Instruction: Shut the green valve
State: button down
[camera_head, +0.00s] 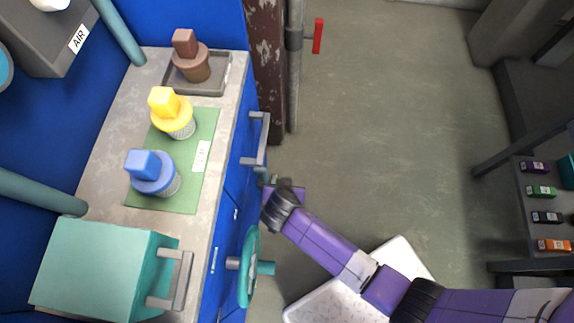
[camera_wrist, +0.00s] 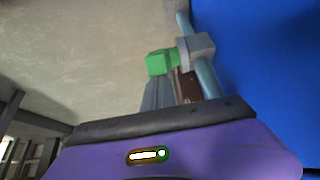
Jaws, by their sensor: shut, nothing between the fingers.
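The green valve's handle (camera_wrist: 160,62) shows in the wrist view as a bright green block beside a grey fitting (camera_wrist: 196,48) on a blue-grey pipe (camera_wrist: 208,80). The handle is above and beyond my purple gripper body, with a visible gap in the picture. In the head view my gripper (camera_head: 270,184) is low beside the blue cabinet front, just below the upper grey handle. It is shut and empty. The green handle cannot be made out clearly in the head view; my gripper and wrist cover that spot.
A teal handwheel (camera_head: 249,266) sticks out from the cabinet front near my forearm. A grey bar handle (camera_head: 256,140) juts out above my gripper. A red lever (camera_head: 318,36) is on the pipe at the back. A white patterned board (camera_head: 322,302) lies under my arm. Open floor (camera_head: 400,130) lies right.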

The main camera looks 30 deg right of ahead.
jog(key=shift+s+a+f+t, duration=0.25)
jog(key=shift+s+f+t, duration=0.05)
jog(key=shift+s+f, duration=0.1)
jog(key=shift+s+a+f+b, duration=0.4)
jog(key=shift+s+f, duration=0.2)
jog(key=shift+s+a+f+b, duration=0.4)
jog(key=shift+s+f, duration=0.15)
jog(key=shift+s+a+f+b, duration=0.2)
jog(key=shift+s+f+b, duration=0.1)
jog(key=shift+f, duration=0.2)
jog(key=shift+s+a+f+b, duration=0.2)
jog(key=shift+f+b, duration=0.15)
jog(key=shift+f, duration=0.2)
jog(key=shift+s+a+f+b, duration=0.15)
jog(key=shift+s+f+b, duration=0.15)
jog(key=shift+f, duration=0.3)
notch_tip(320, 180, up, 22)
jog(key=p, duration=0.7)
jog(key=shift+w+d+p, duration=0.25)
jog(key=shift+w+p, duration=0.05)
jog(key=shift+w, duration=0.15)
jog(key=shift+f, duration=0.1)
